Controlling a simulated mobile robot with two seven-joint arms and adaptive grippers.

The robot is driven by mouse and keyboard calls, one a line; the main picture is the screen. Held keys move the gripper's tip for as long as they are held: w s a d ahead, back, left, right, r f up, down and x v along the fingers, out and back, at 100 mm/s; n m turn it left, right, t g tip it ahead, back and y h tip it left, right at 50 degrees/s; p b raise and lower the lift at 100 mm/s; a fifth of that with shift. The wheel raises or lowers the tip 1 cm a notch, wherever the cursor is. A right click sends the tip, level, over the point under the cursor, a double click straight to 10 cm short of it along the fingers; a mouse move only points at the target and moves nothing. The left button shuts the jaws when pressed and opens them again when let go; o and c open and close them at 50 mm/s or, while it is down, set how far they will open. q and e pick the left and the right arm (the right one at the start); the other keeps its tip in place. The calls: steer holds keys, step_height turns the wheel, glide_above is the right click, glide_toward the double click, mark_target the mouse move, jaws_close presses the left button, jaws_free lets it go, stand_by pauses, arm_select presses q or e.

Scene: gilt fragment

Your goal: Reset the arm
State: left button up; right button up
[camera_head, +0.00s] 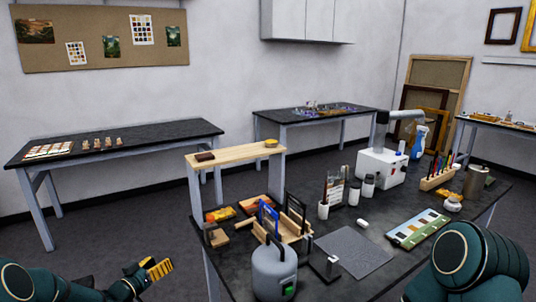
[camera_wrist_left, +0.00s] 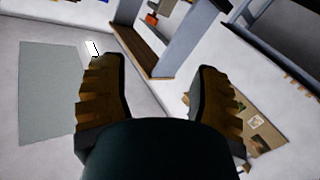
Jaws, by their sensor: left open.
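My left gripper (camera_head: 159,271) is at the bottom left of the head view, its arm coming in from the left edge. It is over the floor, left of the central dark table (camera_head: 228,258), and touches nothing. In the left wrist view its two brown ridged fingers (camera_wrist_left: 163,95) stand wide apart with nothing between them. My right arm (camera_head: 468,264) shows only as a dark green rounded link at the bottom right. Its gripper is out of the picture.
Another dark table (camera_head: 120,141) is by the wall. Floor between them is clear.

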arm_select(q)
steer(key=s+d+f+n+g+y+b, duration=0.1)
steer(key=s+d+f+n+g+b, duration=0.15)
steer(key=s+d+f, duration=0.4)
steer(key=s+d+f+n+g+y+b, duration=0.1)
steer(key=s+d+f+g, duration=0.25)
steer(key=d+f, duration=0.55)
steer(key=s+d+f+g, duration=0.2)
steer(key=s+d, duration=0.1)
steer(key=s, duration=0.5)
steer(key=s+d+f+g+b, duration=0.1)
steer(key=s+d+f+g, duration=0.1)
steer(key=s, duration=0.6)
steer(key=s+d+f+g+y+b, duration=0.1)
steer(key=s+d+f+g, duration=0.2)
steer(key=s, duration=0.5)
steer(key=shift+d+m+g, duration=0.45)
steer(key=shift+d+g, duration=0.15)
steer(key=shift+s, duration=0.1)
